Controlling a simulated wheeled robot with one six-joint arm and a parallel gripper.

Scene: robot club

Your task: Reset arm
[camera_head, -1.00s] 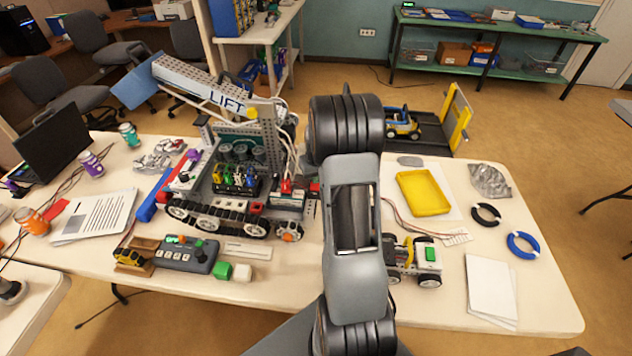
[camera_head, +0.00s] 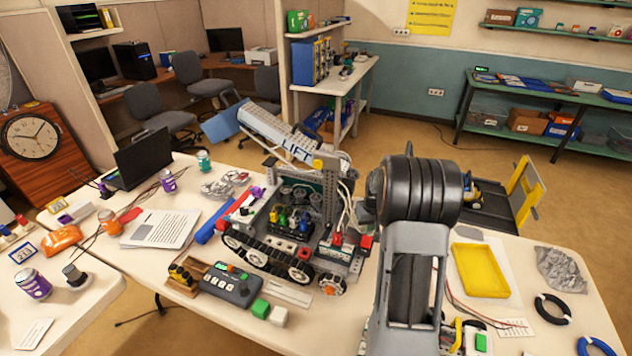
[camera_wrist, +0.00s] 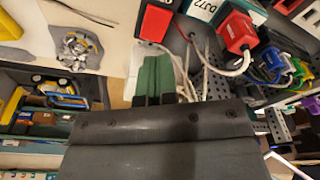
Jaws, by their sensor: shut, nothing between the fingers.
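My arm (camera_head: 412,270) rises from the bottom of the head view, bent at a thick black joint in front of the table. My gripper (camera_wrist: 158,62) shows in the wrist view beyond its dark wrist housing. Its fingers are together with nothing held. The gripper is hidden behind my arm in the head view. In the wrist view, the tracked robot's red connectors (camera_wrist: 238,32) and wires appear around and beyond the fingers; I cannot tell the exact gap.
A tracked robot with a LIFT boom (camera_head: 295,150) stands left of my arm. A grey controller (camera_head: 230,284) lies in front of it. A yellow tray (camera_head: 481,270) and a black ring (camera_head: 552,308) lie to the right. Open floor (camera_head: 400,140) separates the table from the back shelves.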

